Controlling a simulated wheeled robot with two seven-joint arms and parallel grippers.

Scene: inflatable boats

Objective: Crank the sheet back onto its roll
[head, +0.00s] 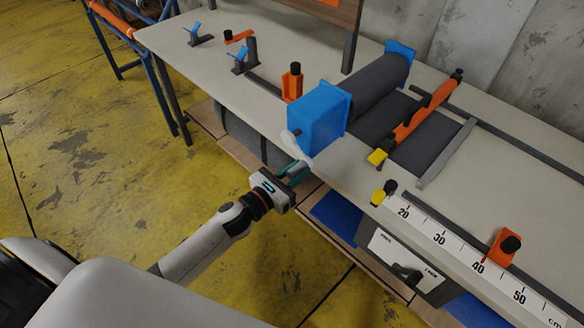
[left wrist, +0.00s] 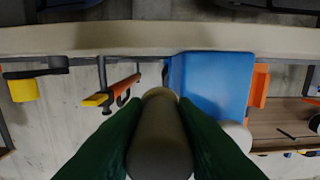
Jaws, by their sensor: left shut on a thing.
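The roll (head: 376,86) of dark grey sheet lies between two blue end blocks on the bench. The sheet (head: 432,143) runs flat from it, under an orange bar, to a grey strip. The crank (head: 289,140) is pale and sits on the near face of the front blue block (head: 318,115). My left gripper (head: 296,172) is at the bench's front edge, shut on the crank's handle. In the left wrist view the rounded grey handle (left wrist: 159,135) sits between the green fingers. The right gripper is not in view.
The orange bar (head: 424,112) with a yellow end (head: 378,156) crosses the sheet. A ruler (head: 440,238) with an orange stop (head: 502,246) lines the bench's front edge. An orange block with a black knob (head: 292,82) stands left of the roll. Blue clamps (head: 242,58) stand further left.

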